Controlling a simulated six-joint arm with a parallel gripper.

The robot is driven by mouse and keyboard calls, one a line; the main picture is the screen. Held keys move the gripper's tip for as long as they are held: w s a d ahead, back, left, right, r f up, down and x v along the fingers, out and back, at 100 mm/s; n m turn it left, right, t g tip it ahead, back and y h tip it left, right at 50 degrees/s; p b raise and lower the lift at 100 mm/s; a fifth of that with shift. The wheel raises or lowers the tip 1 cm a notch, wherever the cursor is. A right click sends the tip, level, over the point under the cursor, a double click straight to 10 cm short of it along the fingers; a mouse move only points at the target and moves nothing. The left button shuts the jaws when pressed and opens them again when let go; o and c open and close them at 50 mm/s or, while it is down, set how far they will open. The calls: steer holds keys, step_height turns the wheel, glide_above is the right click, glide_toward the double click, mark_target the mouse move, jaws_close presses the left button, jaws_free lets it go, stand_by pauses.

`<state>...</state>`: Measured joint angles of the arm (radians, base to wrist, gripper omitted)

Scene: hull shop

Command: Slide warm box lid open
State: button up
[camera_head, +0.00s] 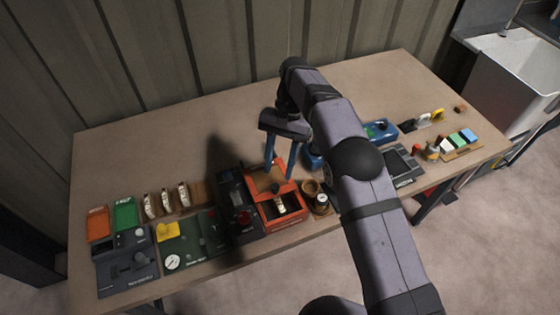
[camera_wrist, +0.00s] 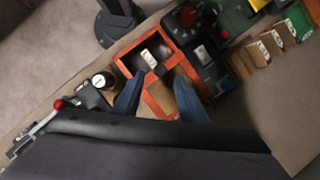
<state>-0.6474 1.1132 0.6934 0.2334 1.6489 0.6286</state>
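The warm box (camera_head: 289,222) is an orange-red box near the front edge of the bench. It also shows in the wrist view (camera_wrist: 127,62). A dark knob (camera_head: 276,187) stands near the lid's front edge. A small pale labelled item (camera_wrist: 149,57) lies inside the dark opening. My gripper (camera_head: 279,171) has two blue fingers pointing down over the lid. In the wrist view my gripper (camera_wrist: 155,80) is open and empty, with a finger on either side of the lid (camera_wrist: 160,97).
A dark panel with a red knob (camera_head: 243,217) adjoins the box on the left. A green panel (camera_head: 195,245) lies further left. The back of the bench is clear.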

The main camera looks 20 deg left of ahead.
steer(key=shift+v, duration=0.95)
